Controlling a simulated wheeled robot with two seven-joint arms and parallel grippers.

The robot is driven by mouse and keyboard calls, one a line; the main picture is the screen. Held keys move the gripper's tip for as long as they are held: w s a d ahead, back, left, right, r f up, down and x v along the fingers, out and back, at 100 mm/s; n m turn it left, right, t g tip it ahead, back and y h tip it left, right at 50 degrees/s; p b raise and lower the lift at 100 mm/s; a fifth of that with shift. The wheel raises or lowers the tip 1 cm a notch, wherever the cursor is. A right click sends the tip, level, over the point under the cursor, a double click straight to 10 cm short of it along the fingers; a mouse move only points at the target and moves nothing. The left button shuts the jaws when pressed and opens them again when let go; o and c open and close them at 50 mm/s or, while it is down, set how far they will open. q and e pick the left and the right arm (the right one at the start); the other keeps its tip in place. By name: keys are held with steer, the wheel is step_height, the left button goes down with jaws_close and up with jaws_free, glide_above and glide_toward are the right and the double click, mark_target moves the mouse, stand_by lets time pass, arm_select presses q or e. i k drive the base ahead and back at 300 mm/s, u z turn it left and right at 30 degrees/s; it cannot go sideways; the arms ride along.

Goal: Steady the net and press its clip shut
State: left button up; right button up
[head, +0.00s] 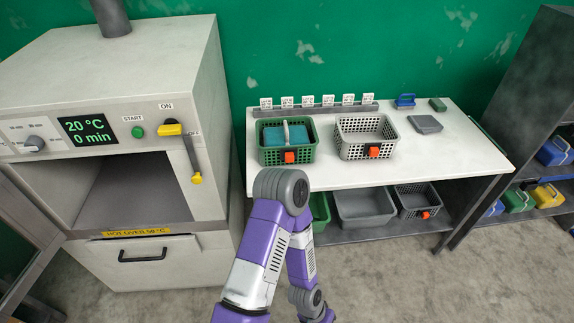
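I cannot make out a net for certain. A green basket (266,157) stands on the white table, with a blue item (300,136) inside and a pale upright strip (286,131) over it. An orange tag or clip (290,156) is on its front. To its right stands a pale grey basket (350,150) with a similar orange piece (374,151); it looks empty. Whether either orange piece is open or shut is too small to tell. One of my purple arms rises from the bottom and bends just in front of the green basket. Neither gripper shows.
A white oven (130,248) with an open chamber stands left. The table (440,160) has free room at right, near a grey tray (425,124) and a blue-handled item (405,101). Bins, including a grey one (362,207), fill the lower shelf. A dark rack stands right.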

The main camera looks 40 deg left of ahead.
mark_target(289, 157)
steer(key=u, duration=0.85)
steer(key=i, duration=0.8)
steer(key=u, duration=0.65)
